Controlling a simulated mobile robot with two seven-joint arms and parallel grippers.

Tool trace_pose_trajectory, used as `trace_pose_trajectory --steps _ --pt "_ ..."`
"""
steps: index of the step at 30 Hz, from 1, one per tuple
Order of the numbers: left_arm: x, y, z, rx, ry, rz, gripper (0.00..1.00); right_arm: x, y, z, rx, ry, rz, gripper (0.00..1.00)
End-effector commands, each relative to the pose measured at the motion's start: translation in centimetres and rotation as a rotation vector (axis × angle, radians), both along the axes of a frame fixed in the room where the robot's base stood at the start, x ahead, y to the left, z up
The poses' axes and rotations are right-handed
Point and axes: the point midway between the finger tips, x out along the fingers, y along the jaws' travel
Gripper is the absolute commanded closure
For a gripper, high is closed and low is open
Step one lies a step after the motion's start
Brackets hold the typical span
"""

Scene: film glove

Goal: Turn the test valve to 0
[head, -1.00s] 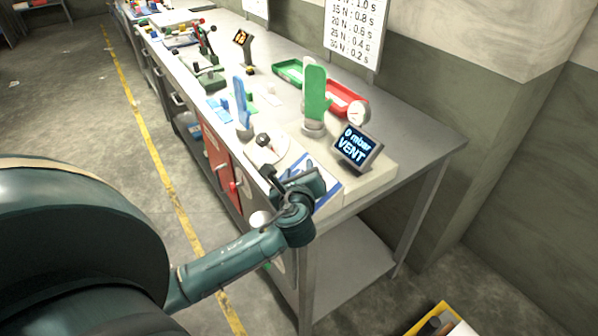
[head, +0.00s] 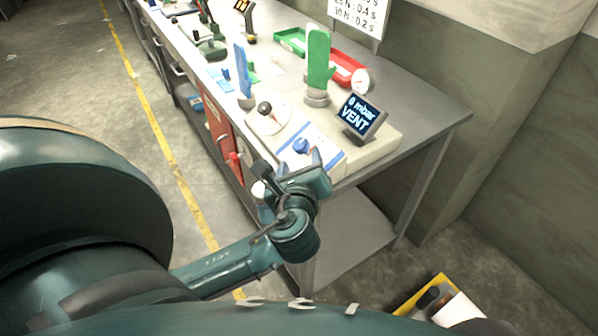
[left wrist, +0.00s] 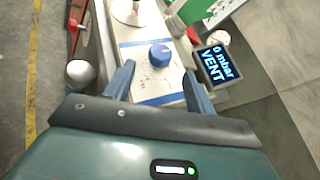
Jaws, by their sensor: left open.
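A blue knob (head: 301,146) stands on a white plate with blue stripes (head: 322,143) at the near end of the bench. The knob also shows in the left wrist view (left wrist: 160,55). A black knob (head: 264,108) sits on a round white dial (head: 262,124) just beyond it. I cannot read which knob is labelled the test valve. My left gripper (head: 290,163) is open and empty at the plate's near edge, short of the blue knob. In the left wrist view the blue knob lies ahead, between the finger lines. My right gripper is not in view.
A display (head: 361,116) reading "0 mbar VENT" stands right of the plate. A green glove (head: 318,60) and a blue glove (head: 242,70) stand upright behind. A gauge (head: 362,81), a red tray (head: 345,68) and a green tray (head: 291,40) lie beyond.

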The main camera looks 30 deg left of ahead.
Motion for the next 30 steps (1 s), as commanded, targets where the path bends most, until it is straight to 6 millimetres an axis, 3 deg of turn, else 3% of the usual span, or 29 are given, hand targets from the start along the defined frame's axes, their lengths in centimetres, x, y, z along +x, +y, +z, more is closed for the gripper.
trace_pose_trajectory --steps 7,25,28,30 --pt "-2.4 -1.5 0.7 -0.002 0.000 0.000 0.45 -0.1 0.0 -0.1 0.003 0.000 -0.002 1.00" --pt "-2.6 -1.6 0.8 -0.004 -0.001 0.001 0.45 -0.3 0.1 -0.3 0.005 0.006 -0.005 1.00" --pt "-3.0 -1.5 0.1 -0.078 0.000 0.025 0.45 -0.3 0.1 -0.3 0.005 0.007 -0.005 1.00" --pt "-3.8 -1.3 -1.1 -0.217 0.003 0.072 0.45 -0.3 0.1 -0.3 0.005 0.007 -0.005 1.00"
